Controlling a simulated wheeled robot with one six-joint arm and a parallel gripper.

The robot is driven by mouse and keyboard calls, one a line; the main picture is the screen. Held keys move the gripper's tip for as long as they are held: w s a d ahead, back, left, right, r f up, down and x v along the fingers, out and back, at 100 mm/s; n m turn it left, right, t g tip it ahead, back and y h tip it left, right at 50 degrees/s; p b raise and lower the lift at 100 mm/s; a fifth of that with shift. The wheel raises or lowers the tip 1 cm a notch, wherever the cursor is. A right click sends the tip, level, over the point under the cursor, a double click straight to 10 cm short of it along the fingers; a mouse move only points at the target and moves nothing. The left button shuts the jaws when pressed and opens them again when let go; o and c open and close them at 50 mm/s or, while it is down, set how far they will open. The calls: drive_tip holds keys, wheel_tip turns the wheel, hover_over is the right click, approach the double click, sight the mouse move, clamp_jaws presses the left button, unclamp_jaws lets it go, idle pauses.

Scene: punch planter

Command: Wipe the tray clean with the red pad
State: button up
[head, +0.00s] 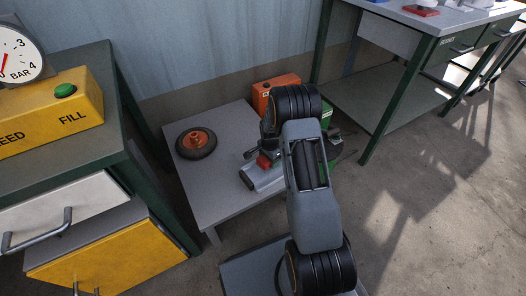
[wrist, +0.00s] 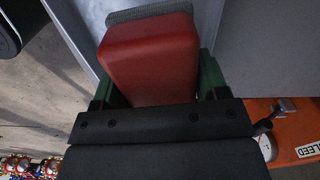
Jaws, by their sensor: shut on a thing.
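The red pad (wrist: 150,58) is a red block with a grey layer along its far edge in the wrist view. My gripper (wrist: 155,85) has green fingers on either side of it and is shut on it. In the head view a small red patch, apparently the same pad (head: 264,162), shows beside my arm over the low grey table. My arm hides most of the gripper there. I cannot pick out the tray for certain in either view.
A cabinet with a yellow FILL box (head: 50,112) stands left. A workbench (head: 455,17) stands right, with open floor before it.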

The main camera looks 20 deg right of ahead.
drive_tip(key=shift+a+r+p, duration=0.35)
drive_tip(key=shift+r+p, duration=0.15)
drive_tip(key=shift+r, duration=0.35)
drive_tip(key=shift+r+p, duration=1.3)
drive_tip(key=shift+r, duration=0.5)
